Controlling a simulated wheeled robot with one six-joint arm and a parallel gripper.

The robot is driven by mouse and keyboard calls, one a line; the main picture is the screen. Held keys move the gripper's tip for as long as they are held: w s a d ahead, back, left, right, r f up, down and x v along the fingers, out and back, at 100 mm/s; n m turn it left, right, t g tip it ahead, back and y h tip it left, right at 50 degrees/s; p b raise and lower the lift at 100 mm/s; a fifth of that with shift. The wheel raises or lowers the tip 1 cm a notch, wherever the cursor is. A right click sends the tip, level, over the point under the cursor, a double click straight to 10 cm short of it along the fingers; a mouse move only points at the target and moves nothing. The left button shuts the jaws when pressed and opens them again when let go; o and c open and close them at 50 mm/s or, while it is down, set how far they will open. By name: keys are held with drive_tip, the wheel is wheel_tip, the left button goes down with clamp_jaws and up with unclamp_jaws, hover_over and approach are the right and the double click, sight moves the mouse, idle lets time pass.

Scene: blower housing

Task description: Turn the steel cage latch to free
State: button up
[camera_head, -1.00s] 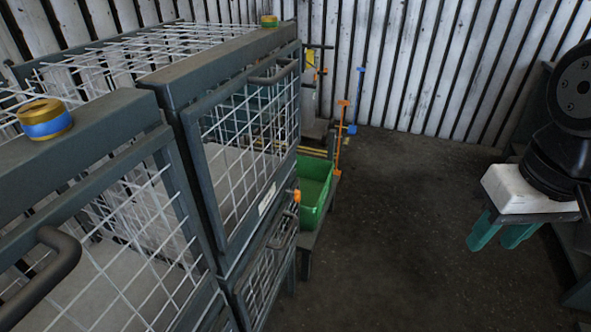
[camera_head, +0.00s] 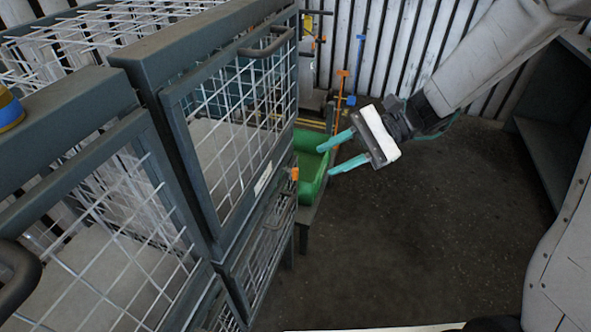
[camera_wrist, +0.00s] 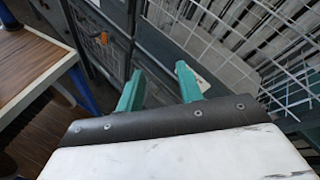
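The steel cage (camera_head: 214,262) stands at the left in the head view, with dark frames and wire mesh doors. A small orange latch (camera_head: 294,173) sits on the frame edge at the right side of the cage, between the upper and lower doors. The orange latch also shows in the wrist view (camera_wrist: 103,38), ahead and left of the fingers. My gripper (camera_head: 325,159) has teal fingers spread apart, with nothing between them. It is to the right of the latch and apart from it, pointing left toward the cage. In the wrist view my gripper (camera_wrist: 160,85) is open and faces the cage front.
A green bin (camera_head: 312,160) stands behind the fingers beside the cage. Orange and blue clamps (camera_head: 343,85) are farther back. A bar handle (camera_head: 268,43) sticks out from the upper door. A wooden surface (camera_wrist: 25,70) lies left in the wrist view. The dark floor is clear.

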drive_tip(key=w+a+f+m+t+y, duration=0.2)
drive_tip(key=w+f+m+t+y, duration=0.2)
drive_tip(key=w+f+m, duration=0.4)
drive_tip(key=m+t, duration=0.5)
drive_tip(key=t, duration=0.1)
approach(295, 169)
drive_tip(key=x, duration=1)
drive_tip(key=shift+w+f, duration=0.1)
drive_tip(key=shift+f, duration=0.2)
clamp_jaws()
